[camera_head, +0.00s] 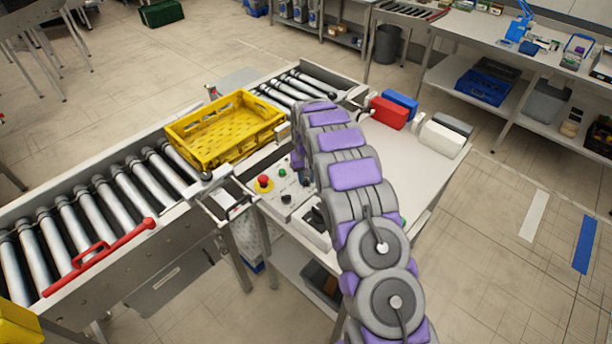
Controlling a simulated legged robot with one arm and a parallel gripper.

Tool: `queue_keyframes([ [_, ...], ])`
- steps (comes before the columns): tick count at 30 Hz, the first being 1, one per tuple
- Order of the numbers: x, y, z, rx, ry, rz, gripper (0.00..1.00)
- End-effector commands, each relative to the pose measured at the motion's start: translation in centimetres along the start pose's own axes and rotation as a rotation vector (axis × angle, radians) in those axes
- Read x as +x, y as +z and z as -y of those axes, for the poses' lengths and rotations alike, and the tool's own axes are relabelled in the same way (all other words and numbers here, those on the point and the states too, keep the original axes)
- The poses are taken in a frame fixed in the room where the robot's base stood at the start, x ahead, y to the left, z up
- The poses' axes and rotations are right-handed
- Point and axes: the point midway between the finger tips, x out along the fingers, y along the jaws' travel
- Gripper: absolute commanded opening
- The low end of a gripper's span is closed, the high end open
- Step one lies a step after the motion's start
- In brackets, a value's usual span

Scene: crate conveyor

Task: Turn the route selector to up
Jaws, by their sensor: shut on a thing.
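The control panel (270,199) sits beside the conveyor, with a red mushroom button (263,181) on a yellow ring, a green button (282,174) and a small black knob (286,198). My arm arches over from the lower right, and my gripper (302,180) points down at the panel's right side. It is shut on the route selector, which is mostly hidden behind the gripper and arm. I cannot tell which way the selector points.
A yellow crate (225,130) rests on the conveyor rollers (110,200) left of my arm. A red lever (100,256) lies along the conveyor's near side. Red (388,112), blue (401,103) and white (442,138) boxes stand on the table right of my arm.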

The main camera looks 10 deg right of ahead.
Motion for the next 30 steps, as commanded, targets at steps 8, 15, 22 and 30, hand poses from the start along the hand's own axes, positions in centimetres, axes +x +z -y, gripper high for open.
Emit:
queue_keyframes([
  [8,-0.39,-0.31,0.03,0.129,-0.001,-0.011,0.00],
  [15,-0.37,-0.31,0.05,0.173,-0.001,-0.011,0.00],
  [22,-0.36,-0.32,0.06,0.178,-0.001,-0.012,0.00],
  [30,-0.34,-0.29,0.06,0.178,-0.001,-0.010,0.37],
])
